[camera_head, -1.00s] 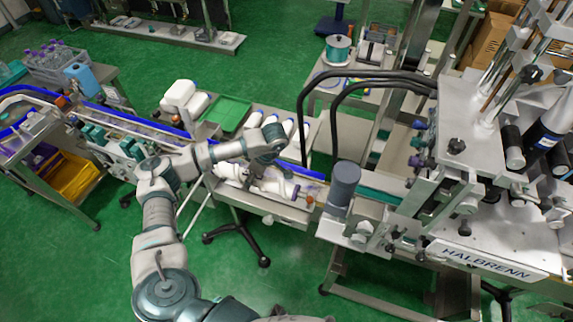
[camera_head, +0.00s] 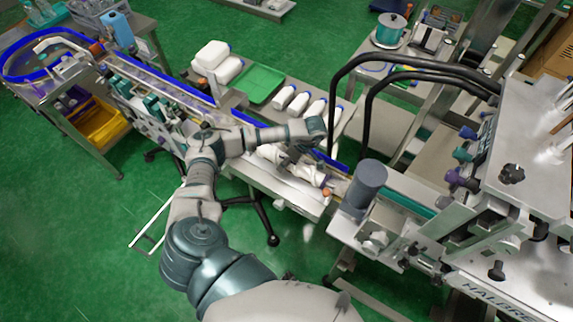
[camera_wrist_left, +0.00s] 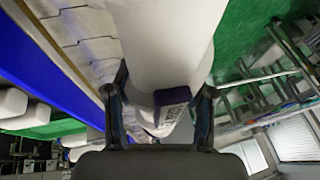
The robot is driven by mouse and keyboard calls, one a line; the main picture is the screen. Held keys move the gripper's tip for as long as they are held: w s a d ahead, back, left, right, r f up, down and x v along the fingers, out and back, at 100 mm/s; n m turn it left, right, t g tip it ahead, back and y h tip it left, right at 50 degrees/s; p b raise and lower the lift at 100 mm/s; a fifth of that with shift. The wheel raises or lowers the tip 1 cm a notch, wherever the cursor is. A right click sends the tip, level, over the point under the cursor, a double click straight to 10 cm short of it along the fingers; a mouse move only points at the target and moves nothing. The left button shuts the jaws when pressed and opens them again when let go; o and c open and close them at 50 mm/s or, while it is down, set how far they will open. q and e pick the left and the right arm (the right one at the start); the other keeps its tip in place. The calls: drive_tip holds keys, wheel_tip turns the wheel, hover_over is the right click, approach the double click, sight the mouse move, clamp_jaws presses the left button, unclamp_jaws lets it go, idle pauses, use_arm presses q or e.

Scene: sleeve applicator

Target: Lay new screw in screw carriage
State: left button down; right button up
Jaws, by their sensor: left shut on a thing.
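My left gripper (camera_head: 300,158) is over the steel bench beside the conveyor, pointing down. It is shut on a white, rounded piece that appears to be the screw (camera_head: 310,175). In the left wrist view this large white piece (camera_wrist_left: 168,45) runs away between the two fingers (camera_wrist_left: 160,112), with a dark purple block (camera_wrist_left: 172,96) near its close end. White parts also show left of the gripper, but I cannot tell whether they belong to the same piece. The screw carriage cannot be clearly told apart under the hand. My right gripper is out of view.
A blue-railed conveyor (camera_head: 165,82) runs just behind the hand. A grey cylinder (camera_head: 367,182) stands close to its right, before the labelling machine (camera_head: 500,240). Several white bottles (camera_head: 298,102) and a green tray (camera_head: 258,84) lie on the bench behind. Black curved bars rise nearby.

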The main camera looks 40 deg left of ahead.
use_arm(q)
drive_tip(key=shift+a+f, duration=0.1)
drive_tip(key=shift+f, duration=0.95)
drive_tip(key=shift+c, duration=2)
unclamp_jaws()
drive_tip(key=v, duration=1.2)
